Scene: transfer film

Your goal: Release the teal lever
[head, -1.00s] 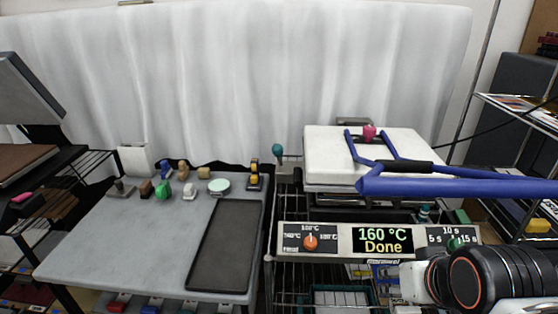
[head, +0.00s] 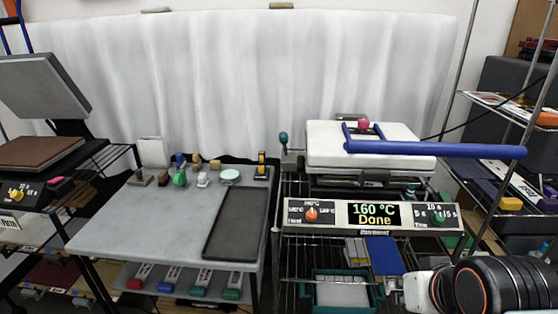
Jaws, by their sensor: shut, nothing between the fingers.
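The teal lever (head: 283,138) has a round teal knob on a thin grey stalk. It stands upright at the left side of the white heat press (head: 325,145). The press looks closed, and a long blue handle bar (head: 440,149) reaches from it to the right. A pink knob (head: 364,125) shows on top. The press display (head: 374,214) reads "160 °C Done". Part of my arm shows at the lower right, well apart from the teal lever. My gripper's fingers are not visible.
A grey table (head: 150,225) at the left holds a dark tray (head: 235,225) and several small stamps. An orange dial (head: 311,214) and a green dial (head: 437,217) flank the display. A teal bin (head: 340,303) sits below. A wire rack (head: 500,100) stands at the right.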

